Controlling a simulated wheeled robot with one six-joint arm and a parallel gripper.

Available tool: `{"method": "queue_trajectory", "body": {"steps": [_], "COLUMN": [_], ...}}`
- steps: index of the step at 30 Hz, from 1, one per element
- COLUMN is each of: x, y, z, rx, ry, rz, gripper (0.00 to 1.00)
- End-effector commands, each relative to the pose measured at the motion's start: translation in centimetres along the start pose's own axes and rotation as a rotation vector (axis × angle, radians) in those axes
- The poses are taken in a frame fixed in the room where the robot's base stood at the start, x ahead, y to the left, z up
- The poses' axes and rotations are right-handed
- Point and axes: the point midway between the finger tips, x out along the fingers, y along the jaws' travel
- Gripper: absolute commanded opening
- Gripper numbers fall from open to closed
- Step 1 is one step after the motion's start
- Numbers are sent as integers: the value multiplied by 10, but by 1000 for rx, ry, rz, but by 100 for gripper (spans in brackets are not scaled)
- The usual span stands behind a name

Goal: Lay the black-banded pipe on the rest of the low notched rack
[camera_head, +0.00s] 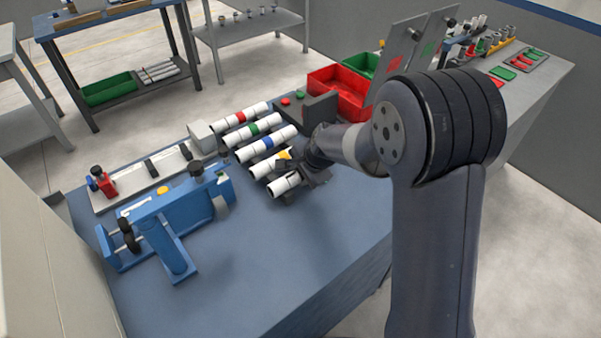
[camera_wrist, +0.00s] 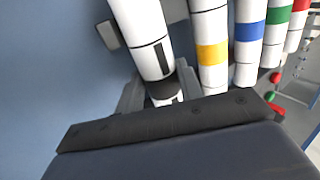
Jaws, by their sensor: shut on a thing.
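The black-banded pipe (camera_head: 285,185) is white and lies at the near end of a row of pipes. My gripper (camera_head: 305,172) is shut on it, and the arm covers the pipe's right end. In the wrist view the same pipe (camera_wrist: 147,35) runs up from between my two fingers, with its black band close to them. I cannot tell whether it touches the bench or hangs just above it. No low notched rack can be made out for certain; a low pale plate with dark blocks (camera_head: 150,175) lies at the left of the bench.
Yellow-banded (camera_head: 262,168), blue-banded (camera_head: 255,148), green-banded (camera_head: 245,133) and red-banded (camera_head: 228,121) pipes lie side by side close beyond the held pipe. A blue fixture (camera_head: 175,215) stands to the left. Red (camera_head: 325,90) and green bins stand behind. The bench front (camera_head: 275,255) is clear.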

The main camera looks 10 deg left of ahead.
Motion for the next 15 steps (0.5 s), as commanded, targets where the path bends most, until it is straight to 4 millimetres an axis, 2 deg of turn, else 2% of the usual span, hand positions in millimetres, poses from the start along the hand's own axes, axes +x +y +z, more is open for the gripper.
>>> {"method": "queue_trajectory", "body": {"steps": [2,3,11,15], "x": [2,1,1,1], "y": [1,0,0,0], "z": [0,0,0,0], "rx": [0,0,0,0], "ry": [0,0,0,0], "rz": [0,0,0,0], "gripper": [11,39,60,61]}}
